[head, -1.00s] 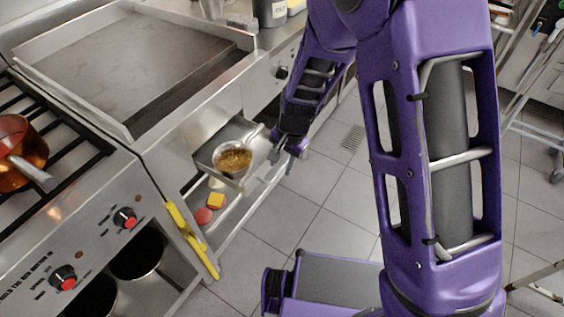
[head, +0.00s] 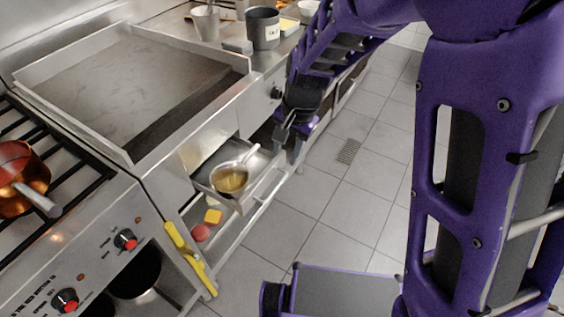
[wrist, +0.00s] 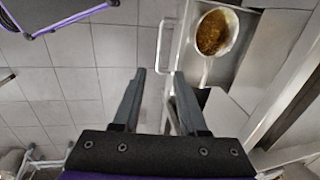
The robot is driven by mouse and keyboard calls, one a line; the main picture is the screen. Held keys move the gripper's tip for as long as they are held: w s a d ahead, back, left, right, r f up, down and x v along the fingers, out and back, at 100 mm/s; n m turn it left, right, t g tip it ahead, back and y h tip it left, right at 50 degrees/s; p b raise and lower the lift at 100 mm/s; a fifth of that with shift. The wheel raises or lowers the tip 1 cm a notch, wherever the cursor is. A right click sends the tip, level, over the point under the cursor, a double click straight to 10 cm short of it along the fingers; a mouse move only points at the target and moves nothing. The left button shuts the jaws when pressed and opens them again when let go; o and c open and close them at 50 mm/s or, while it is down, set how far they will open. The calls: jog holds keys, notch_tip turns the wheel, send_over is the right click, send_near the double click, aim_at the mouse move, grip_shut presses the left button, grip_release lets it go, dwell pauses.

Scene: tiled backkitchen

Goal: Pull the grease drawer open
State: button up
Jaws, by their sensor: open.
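The grease drawer (head: 262,163) is a shallow metal tray under the griddle, and it stands pulled out. A small round pan (head: 230,179) of brown liquid sits in it; the pan also shows in the wrist view (wrist: 212,33). The drawer's bar handle (wrist: 161,48) shows in the wrist view on its front. My gripper (head: 286,150) is open and empty, just beyond the drawer's right front in the head view. In the wrist view my open fingertips (wrist: 159,76) point toward the handle. Whether they touch it I cannot tell.
A griddle (head: 125,90) is above the drawer. A yellow bar handle (head: 190,257) sticks out at the left. A yellow block (head: 213,216) and a red round item (head: 200,233) lie on the shelf below. The tiled floor (head: 335,205) in front is mostly clear.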

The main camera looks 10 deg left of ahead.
jog(key=shift+s+d+r, duration=0.1)
jog(key=shift+d+r, duration=0.05)
jog(key=shift+r, duration=0.7)
jog(key=shift+d+r, duration=0.15)
jog(key=shift+r, duration=0.65)
